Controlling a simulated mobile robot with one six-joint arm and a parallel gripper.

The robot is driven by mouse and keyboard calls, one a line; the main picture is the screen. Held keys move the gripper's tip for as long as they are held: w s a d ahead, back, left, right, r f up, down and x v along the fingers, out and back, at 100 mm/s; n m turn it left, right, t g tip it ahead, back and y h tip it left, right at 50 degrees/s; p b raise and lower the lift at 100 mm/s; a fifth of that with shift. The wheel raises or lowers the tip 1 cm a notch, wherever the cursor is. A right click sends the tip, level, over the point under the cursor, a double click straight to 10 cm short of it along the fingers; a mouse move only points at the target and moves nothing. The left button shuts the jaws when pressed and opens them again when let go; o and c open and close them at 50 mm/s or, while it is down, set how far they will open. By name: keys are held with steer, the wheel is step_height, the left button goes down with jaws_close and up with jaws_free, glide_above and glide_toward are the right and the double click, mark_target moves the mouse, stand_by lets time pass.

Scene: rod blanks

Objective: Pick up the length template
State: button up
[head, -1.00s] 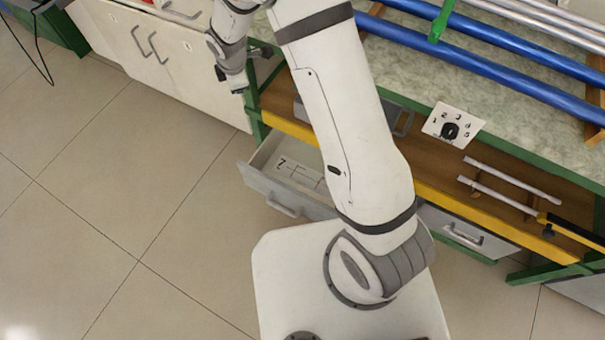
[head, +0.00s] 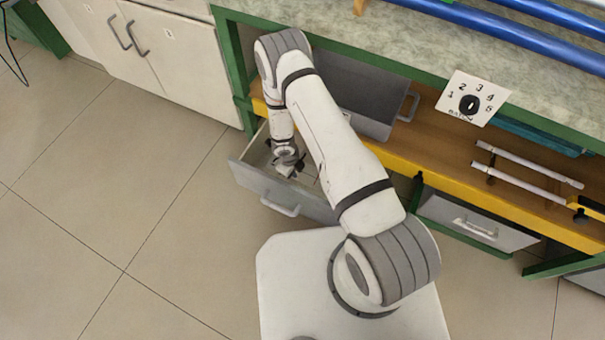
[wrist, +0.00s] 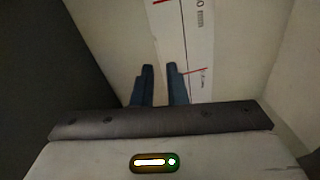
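The length template (wrist: 190,35) is a flat white strip with red lines and small dark print. In the wrist view it runs from the top edge down past the right finger, on the pale floor of the open drawer (head: 290,200). My gripper (wrist: 161,70) points down into this drawer; its two dark blue fingers stand a small gap apart with nothing seen between them. The right finger overlaps the strip's left edge in the picture; I cannot tell whether it touches. In the head view my gripper (head: 287,166) hides much of the drawer's inside.
A white numbered dial plate (head: 472,98) and pale rods (head: 528,165) are to the right. Another drawer (head: 475,222) sits lower right. Blue tubes (head: 520,35) lie on the bench top. The floor at left is clear.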

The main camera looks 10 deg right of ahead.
steer(key=f, duration=0.2)
steer(key=f+b, duration=0.1)
steer(key=f, duration=0.1)
steer(key=f+b, duration=0.1)
steer(key=f, duration=0.1)
steer(key=shift+w+d, duration=0.15)
steer(key=shift+w, duration=0.1)
steer(key=shift+c, duration=0.2)
jaws_close()
